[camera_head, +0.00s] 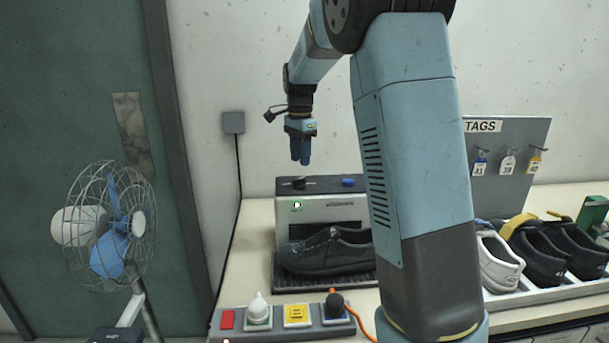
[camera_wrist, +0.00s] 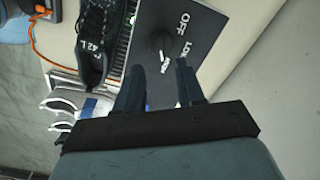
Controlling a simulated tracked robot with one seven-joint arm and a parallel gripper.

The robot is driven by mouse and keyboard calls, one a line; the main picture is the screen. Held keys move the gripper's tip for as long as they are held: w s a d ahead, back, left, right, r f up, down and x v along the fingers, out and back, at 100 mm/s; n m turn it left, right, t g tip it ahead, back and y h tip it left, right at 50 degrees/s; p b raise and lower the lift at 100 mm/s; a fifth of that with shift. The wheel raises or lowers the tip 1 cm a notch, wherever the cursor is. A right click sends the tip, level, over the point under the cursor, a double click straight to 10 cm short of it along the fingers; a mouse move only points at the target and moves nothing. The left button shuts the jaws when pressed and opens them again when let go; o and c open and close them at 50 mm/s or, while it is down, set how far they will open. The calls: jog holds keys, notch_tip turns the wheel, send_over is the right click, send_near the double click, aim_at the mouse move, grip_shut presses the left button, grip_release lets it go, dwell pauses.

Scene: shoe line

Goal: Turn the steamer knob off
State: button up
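The steamer (camera_head: 325,208) is a grey box with a dark top panel, standing on the bench in the head view, with a small green light lit on its front. Its dark round knob (camera_head: 298,183) sits on the top panel; in the wrist view the knob (camera_wrist: 159,40) lies beside the words OFF and LOW. A white mark shows at the knob's lower edge, but I cannot tell its exact setting. My gripper (camera_head: 301,150) points down above the knob, clear of it. In the wrist view my gripper (camera_wrist: 158,78) has its fingers apart with nothing between them.
A black shoe (camera_head: 328,252) lies on the rack before the steamer. A blue button (camera_head: 348,182) is on the top panel. A control strip (camera_head: 277,333) lies in front. More shoes (camera_head: 565,250) stand right, below the tag board (camera_head: 530,145). A fan (camera_head: 110,225) stands left.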

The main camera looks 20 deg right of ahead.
aim_at(301, 178)
jog(key=shift+f, duration=3.2)
grip_shut()
